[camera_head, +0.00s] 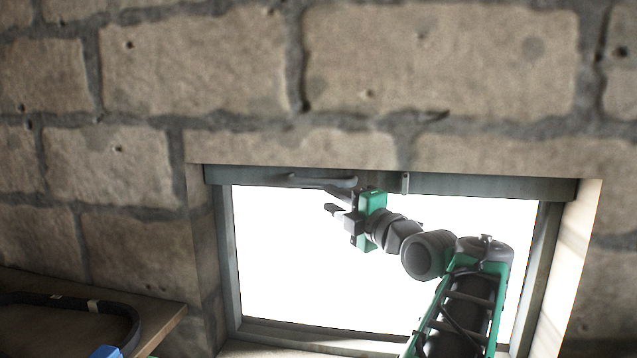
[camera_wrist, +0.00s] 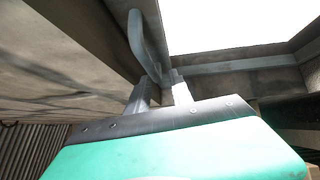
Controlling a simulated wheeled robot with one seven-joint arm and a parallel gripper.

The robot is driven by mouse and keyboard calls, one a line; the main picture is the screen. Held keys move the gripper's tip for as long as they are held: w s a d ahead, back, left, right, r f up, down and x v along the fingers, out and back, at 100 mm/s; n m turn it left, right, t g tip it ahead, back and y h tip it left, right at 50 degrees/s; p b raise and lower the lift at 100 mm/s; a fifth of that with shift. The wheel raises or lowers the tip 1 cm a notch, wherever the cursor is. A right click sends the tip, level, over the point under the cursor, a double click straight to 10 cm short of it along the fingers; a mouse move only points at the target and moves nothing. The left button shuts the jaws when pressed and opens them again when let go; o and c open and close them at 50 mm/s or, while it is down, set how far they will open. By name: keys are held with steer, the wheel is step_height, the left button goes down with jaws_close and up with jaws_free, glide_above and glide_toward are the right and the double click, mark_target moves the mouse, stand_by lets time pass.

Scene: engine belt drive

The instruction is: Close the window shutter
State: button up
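The window (camera_head: 290,260) is a bright opening in a grey frame, uncovered by any shutter panel. A grey bar (camera_head: 480,186) runs along its top, with a curved handle (camera_head: 322,181) on its left half. The handle also shows in the wrist view (camera_wrist: 142,48), standing out from the bar. My gripper (camera_head: 332,199) is at the upper part of the window, just below and beside the handle, its fingers apart. In the wrist view my fingertips (camera_wrist: 164,80) are close to the handle's near end. Whether they touch it or reach around it I cannot tell.
Stone block wall (camera_head: 440,60) surrounds the window recess. A wooden shelf (camera_head: 165,325) at lower left holds a dark belt-like loop (camera_head: 130,315) and a blue object (camera_head: 105,352). The window's sides and sill border my arm closely.

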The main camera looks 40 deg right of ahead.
mark_target(321, 185)
steer(key=shift+n+t, duration=0.3)
steer(key=shift+n, duration=0.1)
steer(key=w+p, duration=0.1)
steer(key=w, duration=0.1)
steer(key=w+r+p, duration=0.1)
steer(key=w, duration=0.1)
steer(key=w+d+r+p, duration=0.1)
steer(key=w, duration=0.1)
steer(key=shift+w+d+r+p, duration=0.1)
steer(key=shift+w+r+p, duration=0.15)
steer(key=shift+p, duration=0.1)
steer(key=shift+w, duration=0.1)
steer(key=shift+f, duration=0.1)
jaws_close()
stand_by(0.5)
